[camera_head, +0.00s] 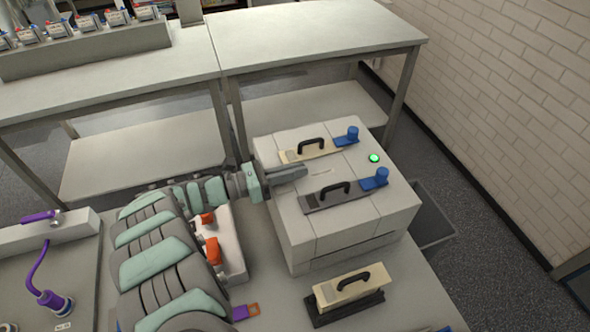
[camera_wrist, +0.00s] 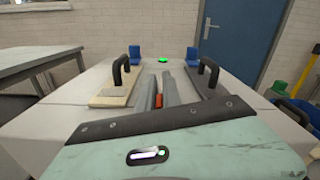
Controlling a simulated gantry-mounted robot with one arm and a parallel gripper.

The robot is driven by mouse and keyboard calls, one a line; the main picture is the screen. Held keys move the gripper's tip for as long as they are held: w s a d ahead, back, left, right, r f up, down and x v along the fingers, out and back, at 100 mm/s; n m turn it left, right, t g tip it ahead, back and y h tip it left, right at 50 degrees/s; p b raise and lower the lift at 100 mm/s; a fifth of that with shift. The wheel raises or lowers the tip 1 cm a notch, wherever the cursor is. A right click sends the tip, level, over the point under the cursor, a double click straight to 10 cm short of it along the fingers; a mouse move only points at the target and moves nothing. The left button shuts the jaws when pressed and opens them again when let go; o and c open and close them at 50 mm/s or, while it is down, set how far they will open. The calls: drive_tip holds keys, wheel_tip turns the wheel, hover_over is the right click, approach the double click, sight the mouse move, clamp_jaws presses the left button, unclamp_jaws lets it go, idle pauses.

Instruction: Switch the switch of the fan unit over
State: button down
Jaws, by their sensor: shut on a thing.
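A white box (camera_head: 330,240) stands on the bench, and my gripper (camera_head: 300,171) reaches over its top from the left. In the wrist view my gripper's two long grey fingers (camera_wrist: 159,82) lie close together, with a small orange-red part (camera_wrist: 158,100) between them. It looks like the switch, but the fingers hide most of it. A green lamp (camera_head: 374,158) glows on the box top; it also shows in the wrist view (camera_wrist: 163,60). I see no label that names the fan unit.
A beige plate (camera_head: 297,155) and a dark grey plate (camera_head: 315,199), each with a black handle, flank my fingers on the box. Blue knobs (camera_head: 352,134) stand at their ends. Another handled beige block (camera_head: 340,290) lies in front. A white block (camera_head: 234,262) with orange parts stands left.

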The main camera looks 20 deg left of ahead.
drive_tip(key=m, duration=0.3)
drive_tip(key=shift+s+d+b, duration=0.2)
drive_tip(key=shift+b, duration=0.1)
drive_tip(key=shift+s+d+m+b, duration=0.15)
drive_tip(key=shift+m+b, duration=0.15)
drive_tip(key=shift+m, duration=0.55)
drive_tip(key=shift+s+d+m+b, duration=0.15)
drive_tip(key=shift+m+b, duration=0.1)
drive_tip(key=shift+m, duration=0.6)
drive_tip(key=shift+a, duration=0.1)
drive_tip(key=c, duration=1.5)
unclamp_jaws()
drive_tip(key=shift+r, duration=0.1)
drive_tip(key=v, duration=1)
drive_tip(key=shift+s+a+p, duration=0.25)
drive_tip(key=shift+a+p, duration=0.05)
drive_tip(key=shift+p, duration=0.1)
